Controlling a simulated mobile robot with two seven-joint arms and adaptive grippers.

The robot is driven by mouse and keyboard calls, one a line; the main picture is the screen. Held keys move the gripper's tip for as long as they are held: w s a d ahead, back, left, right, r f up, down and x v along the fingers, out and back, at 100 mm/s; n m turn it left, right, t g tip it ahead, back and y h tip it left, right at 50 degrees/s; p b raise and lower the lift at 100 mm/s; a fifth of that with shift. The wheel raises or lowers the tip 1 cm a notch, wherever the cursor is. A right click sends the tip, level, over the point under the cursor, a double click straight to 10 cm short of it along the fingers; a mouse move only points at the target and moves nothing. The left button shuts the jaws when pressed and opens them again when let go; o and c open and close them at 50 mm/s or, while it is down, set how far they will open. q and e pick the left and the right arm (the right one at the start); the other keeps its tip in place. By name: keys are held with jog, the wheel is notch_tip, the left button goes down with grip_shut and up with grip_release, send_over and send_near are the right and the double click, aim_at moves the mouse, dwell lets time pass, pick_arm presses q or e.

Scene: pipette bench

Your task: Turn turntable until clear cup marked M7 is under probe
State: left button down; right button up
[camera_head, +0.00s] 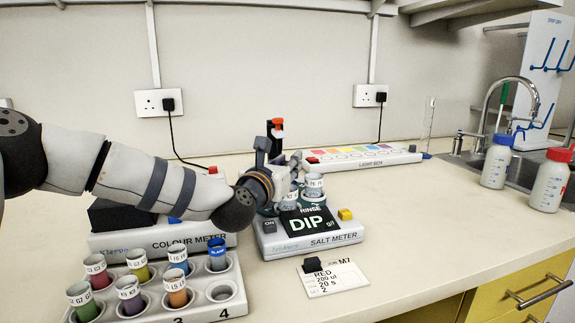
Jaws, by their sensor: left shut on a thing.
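The salt meter (310,239) stands at the middle of the bench, with a display reading RINSE and DIP. Clear cups with white labels (314,181) stand on its turntable behind the display; I cannot read M7 on any of them. The dark probe post with a red top (277,128) rises behind the cups. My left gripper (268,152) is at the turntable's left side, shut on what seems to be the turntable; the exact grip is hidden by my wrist. Which cup is under the probe is hidden too. My right gripper is out of view.
A rack (234,303) of coloured tubes stands front left, before the colour meter (188,242). A card marked M7 (333,282) lies in front of the salt meter. The light box (362,158) is behind. Two bottles (496,162) stand right by the sink. Bench right of the meter is clear.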

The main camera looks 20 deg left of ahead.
pick_arm(q)
jog(key=c, duration=1.4)
grip_release()
jog(key=s, duration=0.7)
jog(key=shift+s+a, duration=0.25)
